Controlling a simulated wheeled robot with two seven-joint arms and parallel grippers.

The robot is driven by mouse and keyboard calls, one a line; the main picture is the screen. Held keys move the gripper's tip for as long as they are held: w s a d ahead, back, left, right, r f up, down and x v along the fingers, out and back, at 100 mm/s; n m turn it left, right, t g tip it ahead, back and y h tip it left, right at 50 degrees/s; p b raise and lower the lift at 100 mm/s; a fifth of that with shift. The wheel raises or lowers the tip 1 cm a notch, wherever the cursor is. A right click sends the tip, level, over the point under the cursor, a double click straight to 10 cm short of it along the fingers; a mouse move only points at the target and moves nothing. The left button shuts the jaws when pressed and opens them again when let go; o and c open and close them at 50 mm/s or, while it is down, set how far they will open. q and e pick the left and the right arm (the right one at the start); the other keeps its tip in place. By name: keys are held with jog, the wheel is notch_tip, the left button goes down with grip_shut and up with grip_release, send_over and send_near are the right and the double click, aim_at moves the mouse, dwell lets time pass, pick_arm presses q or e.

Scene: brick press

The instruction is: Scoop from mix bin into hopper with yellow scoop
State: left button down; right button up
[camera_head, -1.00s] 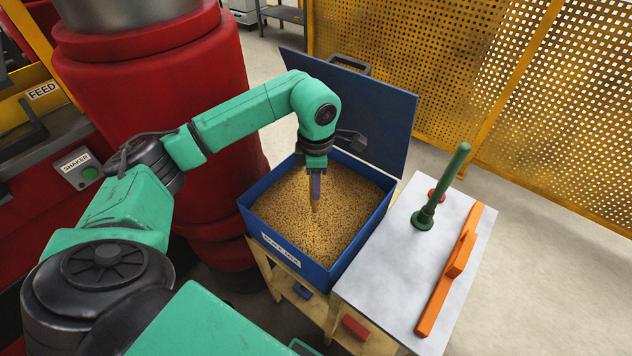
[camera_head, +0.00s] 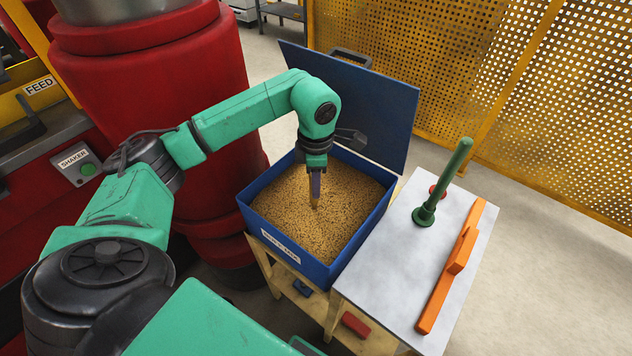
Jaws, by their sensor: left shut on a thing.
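The blue mix bin (camera_head: 355,238) stands open in the middle, filled with tan granular mix (camera_head: 285,208). My left gripper (camera_head: 315,178) points down over the middle of the bin. It is shut on the yellow scoop (camera_head: 315,205), of which only a small yellowish part shows below the fingers. The rest of the scoop is hidden, seemingly in the mix. A yellow trough labelled FEED (camera_head: 12,108) is at the far left; I cannot tell whether it is the hopper. My right gripper is not in view.
The bin's blue lid (camera_head: 385,115) stands raised behind it. A pale table (camera_head: 400,270) at the right holds a green upright tool (camera_head: 445,180) and an orange bar (camera_head: 450,275). A big red column (camera_head: 150,85) stands left of the bin. A SHAKER button (camera_head: 88,169) is at the left.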

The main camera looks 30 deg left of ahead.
pick_arm(q)
jog(key=shift+r, duration=0.1)
notch_tip(320, 180, up, 15)
jog(key=p, duration=1)
dwell(0.9)
notch_tip(320, 180, up, 6)
jog(key=p, duration=0.4)
jog(key=shift+p, duration=0.35)
dwell(0.9)
